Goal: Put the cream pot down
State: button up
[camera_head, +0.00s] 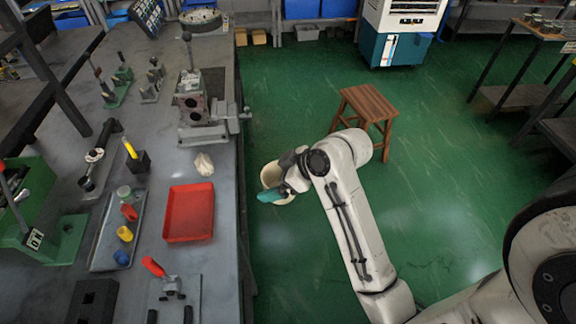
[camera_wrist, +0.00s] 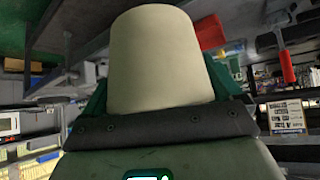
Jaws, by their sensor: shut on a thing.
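The cream pot (camera_head: 268,175) shows in the head view beside the workbench's right edge, over the green floor. It is partly hidden behind my gripper (camera_head: 279,190), which is shut on it. In the wrist view the cream pot (camera_wrist: 160,60) fills the upper middle, a smooth pale cylinder, with the green finger parts of my gripper (camera_wrist: 165,100) on both sides of it. The pot is apart from the bench top (camera_head: 222,200).
A red tray (camera_head: 189,212) lies near the bench edge, with a crumpled pale object (camera_head: 204,164) behind it. A vise (camera_head: 203,108) stands farther back. A grey tray (camera_head: 104,250) holds small coloured parts. A wooden stool (camera_head: 366,105) stands on the floor.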

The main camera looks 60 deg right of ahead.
jog(key=w+a+f, duration=0.2)
jog(key=a, duration=0.4)
jog(key=w+a+f+m+h, duration=0.1)
jog(key=w+a+f, duration=0.1)
jog(key=a, duration=0.4)
jog(key=w+a+f+m, duration=0.1)
jog(key=w+a+f, duration=0.2)
jog(key=a, duration=0.3)
jog(key=shift+w+a+f+h, duration=0.1)
jog(key=shift+a+f+h, duration=0.1)
jog(key=shift+f+h, duration=0.3)
jog(key=shift+d+f, duration=0.1)
jog(key=shift+d, duration=0.05)
jog(key=shift+s, duration=0.2)
